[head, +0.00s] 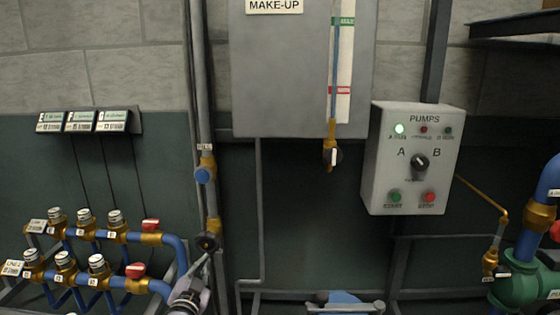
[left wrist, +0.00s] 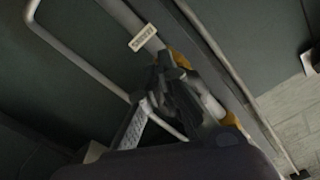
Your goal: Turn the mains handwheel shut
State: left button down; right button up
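In the left wrist view my left gripper's fingers (left wrist: 168,85) converge on a dark shape beside the brass fittings, where wheel and fingertips cannot be told apart. A small pale label (left wrist: 143,37) is on the pipe there. It is too dark to tell how far the fingers are closed. My right gripper is not in view.
Brass manifolds with red handles (head: 136,270) stand at left. The grey make-up tank (head: 285,80) and the pump control box (head: 420,160) are on the wall. A green pump (head: 520,285) is at right.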

pick_arm(q)
jog(key=shift+w+a+r+p, duration=0.2)
jog(key=shift+a+r+p, duration=0.35)
jog(key=shift+a+p, duration=0.15)
jog(key=shift+w+a+r+p, duration=0.2)
jog(key=shift+a+r+p, duration=0.35)
jog(key=shift+a+p, duration=0.1)
jog(key=shift+a+r+p, duration=0.25)
jog(key=shift+p, duration=0.1)
jog(key=shift+a+f, duration=0.15)
jog(key=shift+f, duration=0.05)
jog(key=s+p, duration=0.4)
jog(key=s, duration=0.2)
jog(key=shift+a+f, duration=0.2)
jog(key=shift+f, duration=0.2)
